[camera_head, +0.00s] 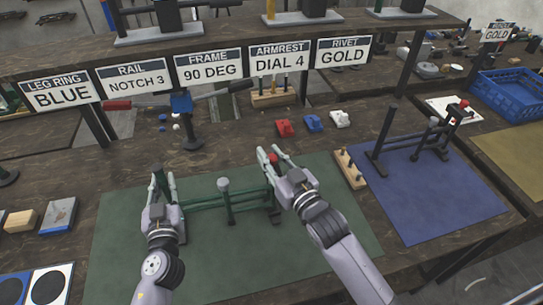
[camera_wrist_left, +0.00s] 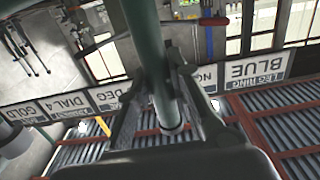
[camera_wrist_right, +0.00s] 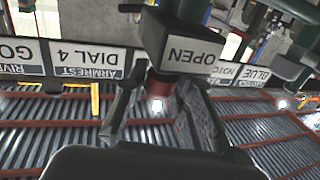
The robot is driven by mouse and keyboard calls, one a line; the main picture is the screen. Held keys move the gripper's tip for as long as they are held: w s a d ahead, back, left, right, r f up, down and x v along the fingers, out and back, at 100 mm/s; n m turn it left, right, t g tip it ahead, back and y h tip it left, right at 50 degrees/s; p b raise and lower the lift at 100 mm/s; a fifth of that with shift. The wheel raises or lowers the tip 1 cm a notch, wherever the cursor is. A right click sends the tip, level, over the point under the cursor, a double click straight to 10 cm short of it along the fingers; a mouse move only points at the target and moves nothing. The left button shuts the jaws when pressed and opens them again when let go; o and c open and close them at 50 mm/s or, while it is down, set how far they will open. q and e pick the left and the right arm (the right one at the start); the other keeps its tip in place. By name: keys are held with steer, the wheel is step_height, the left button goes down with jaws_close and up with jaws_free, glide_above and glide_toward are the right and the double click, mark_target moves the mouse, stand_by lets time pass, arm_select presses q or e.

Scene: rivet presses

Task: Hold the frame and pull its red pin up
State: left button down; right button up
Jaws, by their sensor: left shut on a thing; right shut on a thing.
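The green frame (camera_head: 232,200) stands on the green mat (camera_head: 120,235). My left gripper (camera_head: 161,184) is shut on the upright post at its left end. In the left wrist view that green post (camera_wrist_left: 157,65) runs between the two fingers. The red pin (camera_head: 273,158) is at the frame's right end, and my right gripper (camera_head: 280,165) is shut on it. In the right wrist view the red pin (camera_wrist_right: 159,82) sits between the fingers, against a dark block with an OPEN label (camera_wrist_right: 191,55). The fingers partly hide the pin.
A similar dark frame (camera_head: 415,138) stands on a blue mat (camera_head: 440,195) to the right. A small wooden peg block (camera_head: 350,170) lies between the mats. Red (camera_head: 284,128), blue (camera_head: 313,123) and white (camera_head: 340,118) small parts lie behind. A blue crate (camera_head: 510,95) is at the far right.

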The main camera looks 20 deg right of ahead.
jaws_close()
steer(key=shift+r, duration=1.1)
steer(key=o, duration=0.9)
jaws_free()
steer(key=shift+o, duration=0.2)
steer(key=shift+f, duration=0.1)
steer(key=shift+s+d, duration=0.15)
steer(key=shift+s, duration=0.25)
steer(key=v, duration=1.1)
